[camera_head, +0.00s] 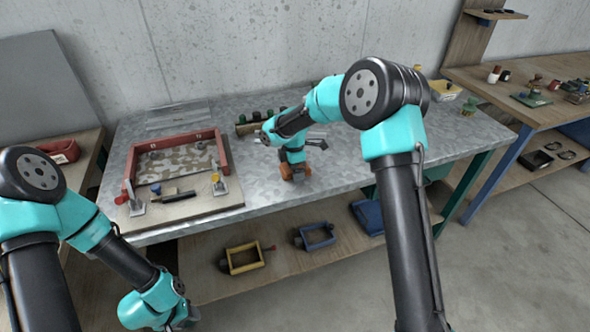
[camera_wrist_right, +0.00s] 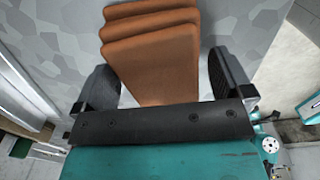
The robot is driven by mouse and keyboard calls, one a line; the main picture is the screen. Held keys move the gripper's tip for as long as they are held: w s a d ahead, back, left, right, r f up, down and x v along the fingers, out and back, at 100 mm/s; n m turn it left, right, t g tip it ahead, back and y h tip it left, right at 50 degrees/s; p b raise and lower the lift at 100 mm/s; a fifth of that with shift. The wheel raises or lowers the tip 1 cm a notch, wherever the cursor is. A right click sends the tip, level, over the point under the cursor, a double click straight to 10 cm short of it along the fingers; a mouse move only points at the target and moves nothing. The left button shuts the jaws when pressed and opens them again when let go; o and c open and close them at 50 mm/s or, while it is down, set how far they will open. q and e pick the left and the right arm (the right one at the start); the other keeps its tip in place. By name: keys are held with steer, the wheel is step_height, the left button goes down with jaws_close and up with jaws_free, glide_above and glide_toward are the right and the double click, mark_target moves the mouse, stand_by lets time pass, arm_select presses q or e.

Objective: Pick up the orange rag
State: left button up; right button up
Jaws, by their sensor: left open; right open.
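The orange rag (camera_wrist_right: 155,55) is a folded, layered cloth lying on the grey metal worktop; a small part of it (camera_head: 286,172) shows below my right wrist in the head view. My right gripper (camera_wrist_right: 165,85) is open over the rag's near end. One dark finger stands on each side of the cloth, with a gap visible at the right finger. Whether the fingers touch the worktop, I cannot tell. My left gripper (camera_head: 189,316) is open and empty, low at the bottom left, in front of the bench and away from the rag.
A red-framed mould (camera_head: 128,172) with clamps stands on the worktop (camera_head: 260,187) to the left. Small jars (camera_head: 255,116) stand in a rack behind my right wrist. A yellow frame (camera_head: 243,258) and a blue frame (camera_head: 316,237) lie on the lower shelf.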

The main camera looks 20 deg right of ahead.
steer(key=shift+c, duration=0.3)
steer(key=c, duration=1)
steer(key=shift+o, duration=0.2)
steer(key=shift+r, duration=0.15)
steer(key=shift+r, duration=1.35)
steer(key=s+a+r, duration=0.1)
steer(key=s+a, duration=0.1)
steer(key=s, duration=0.5)
steer(key=s+a+r, duration=0.1)
steer(key=s+a, duration=0.1)
steer(key=s, duration=0.6)
steer(key=shift+s, duration=0.25)
